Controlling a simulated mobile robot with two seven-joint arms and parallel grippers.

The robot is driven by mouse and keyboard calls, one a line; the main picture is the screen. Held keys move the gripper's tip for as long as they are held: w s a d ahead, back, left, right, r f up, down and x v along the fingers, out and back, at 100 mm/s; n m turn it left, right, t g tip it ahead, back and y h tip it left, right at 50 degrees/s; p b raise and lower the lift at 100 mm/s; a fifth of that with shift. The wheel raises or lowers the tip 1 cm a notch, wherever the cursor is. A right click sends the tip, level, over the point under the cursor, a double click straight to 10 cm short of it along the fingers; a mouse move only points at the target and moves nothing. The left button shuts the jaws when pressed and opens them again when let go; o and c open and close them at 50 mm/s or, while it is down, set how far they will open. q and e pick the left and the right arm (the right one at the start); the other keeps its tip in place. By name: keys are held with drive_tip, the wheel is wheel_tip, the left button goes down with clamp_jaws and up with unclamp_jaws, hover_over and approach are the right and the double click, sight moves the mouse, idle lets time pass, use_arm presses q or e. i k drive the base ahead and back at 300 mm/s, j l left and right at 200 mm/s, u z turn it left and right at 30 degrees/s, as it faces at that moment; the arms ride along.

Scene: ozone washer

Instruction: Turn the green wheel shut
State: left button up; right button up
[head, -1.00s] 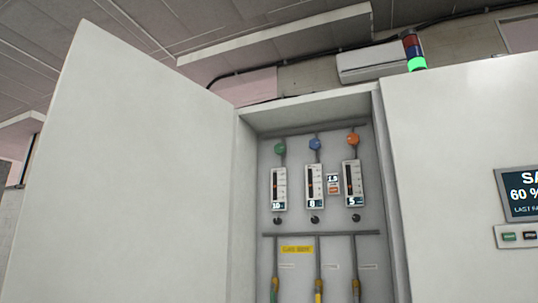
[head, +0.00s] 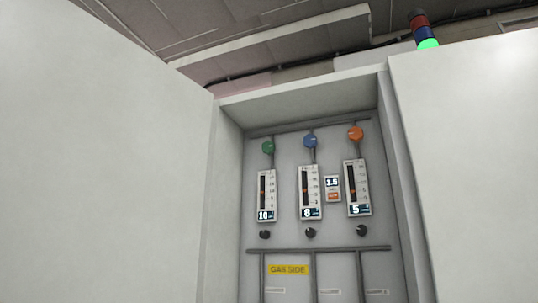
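The green wheel (head: 268,147) is a small round knob at the upper left inside the open cabinet. It sits on a pipe above the left flow gauge (head: 266,196), whose display appears to read 10. A blue wheel (head: 310,141) and an orange wheel (head: 355,133) sit in the same row to its right. Neither of my grippers shows in the head view.
The open cabinet door (head: 100,170) fills the left side. A plain cabinet panel (head: 470,160) stands on the right. Middle (head: 310,193) and right (head: 357,187) gauges, black knobs below them and a yellow label (head: 289,270) are inside. A signal tower (head: 424,30) glows green.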

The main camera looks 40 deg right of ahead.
sight(268, 147)
drive_tip(key=i+l, duration=0.15)
drive_tip(key=l, duration=0.15)
drive_tip(key=i+l, duration=0.2)
drive_tip(key=l, duration=0.15)
drive_tip(key=i+l, duration=0.15)
drive_tip(key=l, duration=0.15)
drive_tip(key=i+l, duration=0.15)
drive_tip(key=l, duration=0.2)
